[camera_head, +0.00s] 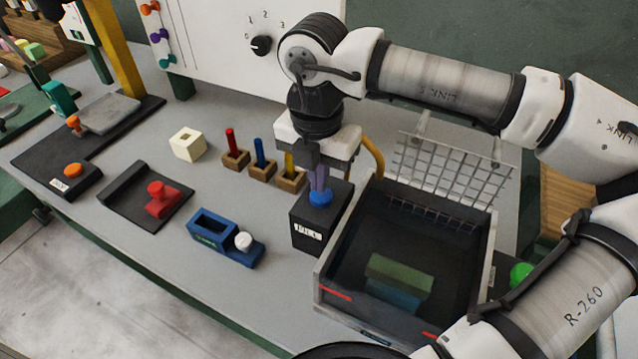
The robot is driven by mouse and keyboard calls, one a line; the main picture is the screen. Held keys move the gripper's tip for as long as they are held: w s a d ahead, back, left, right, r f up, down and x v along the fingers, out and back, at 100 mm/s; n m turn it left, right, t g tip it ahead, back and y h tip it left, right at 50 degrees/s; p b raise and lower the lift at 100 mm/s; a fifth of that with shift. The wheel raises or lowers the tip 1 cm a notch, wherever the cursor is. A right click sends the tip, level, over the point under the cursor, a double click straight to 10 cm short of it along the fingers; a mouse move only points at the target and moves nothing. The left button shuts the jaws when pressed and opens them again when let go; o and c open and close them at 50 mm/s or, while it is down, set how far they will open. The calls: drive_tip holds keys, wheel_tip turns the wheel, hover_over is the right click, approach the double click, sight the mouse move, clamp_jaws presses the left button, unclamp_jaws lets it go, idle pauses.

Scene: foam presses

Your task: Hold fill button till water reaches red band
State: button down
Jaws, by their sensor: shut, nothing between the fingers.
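The fill button (320,199) is a blue cap on a black box (306,236) with a white label. My gripper (318,187) is shut and points straight down, with its purple fingertips at the top of the button. They look to be touching it, but I cannot tell how far it is pressed. The clear-walled tank (490,275) stands just right of the box. The red band (335,291) shows as short red strips on its front wall. The tank's inside is dark, and I cannot make out the water level.
A green block (400,269) and a blue block lie in the tank, beside a raised wire grid (450,170). A yellow hose (374,157) runs behind my gripper. Left are a blue holder (208,236), a red stamp (160,200) and small wooden stands with coloured pegs.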

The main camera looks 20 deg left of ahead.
sight(318, 196)
wheel_tip(318, 196, up, 11)
drive_tip(key=b, duration=0.2)
drive_tip(key=shift+s, duration=0.15)
